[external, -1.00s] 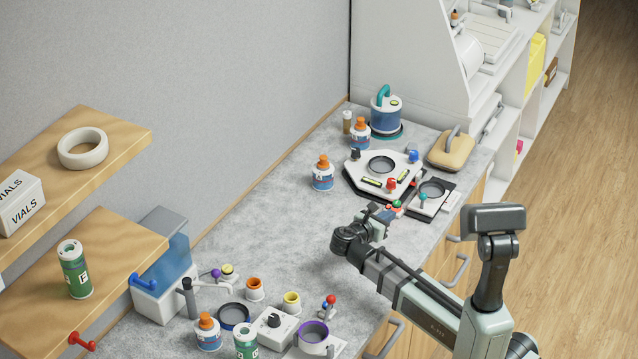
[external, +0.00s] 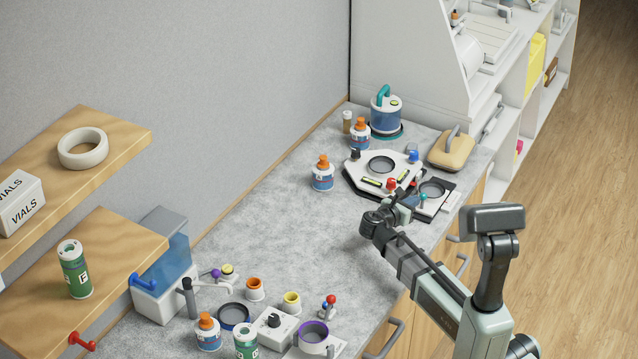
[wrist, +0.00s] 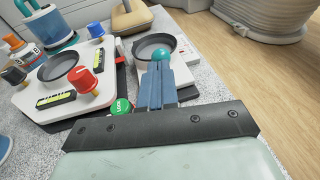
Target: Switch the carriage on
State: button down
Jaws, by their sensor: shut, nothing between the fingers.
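A small white unit with a black round dish (external: 432,190) sits on a dark plate at the counter's right edge; in the wrist view its dish (wrist: 153,46) is just beyond my fingers. A teal ball-topped lever (external: 423,197) stands on its near side. In the wrist view the teal ball (wrist: 160,57) shows right at my fingertips, its stem hidden behind them. My gripper (external: 410,203) is shut and empty, its blue fingers (wrist: 160,78) pressed together, just left of the lever. I cannot tell whether they touch it. No label names the carriage.
A white panel (external: 352,181) with a dish, red (external: 391,183), blue and black knobs and level vials adjoins on the left. A green LOCK button (wrist: 121,107) is close left of my fingers. A tan handled block (external: 452,150) stands behind. The middle counter is clear.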

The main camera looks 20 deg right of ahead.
jog(key=shift+w+d+f, duration=0.15)
jog(key=shift+w+d, duration=0.2)
jog(key=shift+d, duration=0.2)
jog(key=shift+w+d, duration=2.15)
jog(key=shift+w, duration=0.05)
jog(key=v, duration=1.4)
jog(key=shift+s+a, duration=0.2)
jog(key=shift+a, duration=0.05)
